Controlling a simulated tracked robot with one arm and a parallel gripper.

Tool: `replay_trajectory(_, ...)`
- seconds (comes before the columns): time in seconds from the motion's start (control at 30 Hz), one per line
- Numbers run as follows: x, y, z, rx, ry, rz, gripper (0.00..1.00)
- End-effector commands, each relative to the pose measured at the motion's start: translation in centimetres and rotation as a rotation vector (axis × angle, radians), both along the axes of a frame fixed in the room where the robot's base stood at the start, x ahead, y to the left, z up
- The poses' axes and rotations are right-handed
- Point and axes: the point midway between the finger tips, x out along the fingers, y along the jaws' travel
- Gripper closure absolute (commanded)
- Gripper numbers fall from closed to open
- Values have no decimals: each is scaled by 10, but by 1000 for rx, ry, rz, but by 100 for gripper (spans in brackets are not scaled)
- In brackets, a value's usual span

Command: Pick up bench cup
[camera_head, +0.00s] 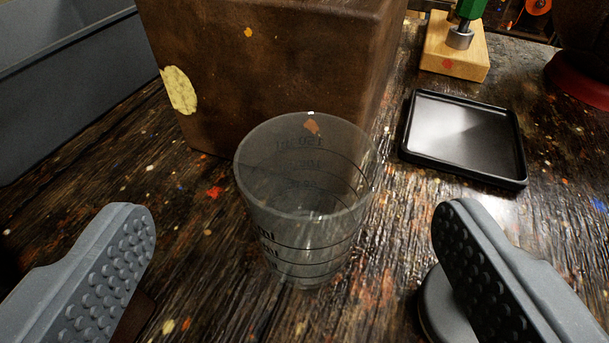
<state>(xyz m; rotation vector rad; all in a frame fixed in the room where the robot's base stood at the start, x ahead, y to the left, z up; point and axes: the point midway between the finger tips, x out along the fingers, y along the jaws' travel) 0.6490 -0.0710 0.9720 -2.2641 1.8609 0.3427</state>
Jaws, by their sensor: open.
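The bench cup (305,225) is a clear, empty-looking measuring cup with dark graduation lines. It stands upright on the paint-spattered dark wooden bench, near the middle of the view. My gripper (298,225) is open, with one grey studded finger at the lower left and the other at the lower right. The cup shows between and beyond the two fingers, with clear space on both sides. Neither finger appears to touch it. No part of the cup's rim is hidden.
A brown box (270,60) stands right behind the cup. A black square tray (413,135) lies to the right. A grey bin (60,75) is at upper left. A wooden block with a green-handled tool (455,55) is at upper right. A dark round object (437,308) is partly hidden behind the right finger.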

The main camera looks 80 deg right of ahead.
Motion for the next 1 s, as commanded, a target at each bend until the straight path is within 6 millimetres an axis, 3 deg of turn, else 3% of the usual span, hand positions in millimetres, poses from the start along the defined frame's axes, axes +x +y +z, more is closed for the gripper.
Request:
replay_trajectory(0.7,6,-66,-28,-1,2,-4,19)
replay_trajectory(1.0,8,-71,-29,-1,1,-2,19)
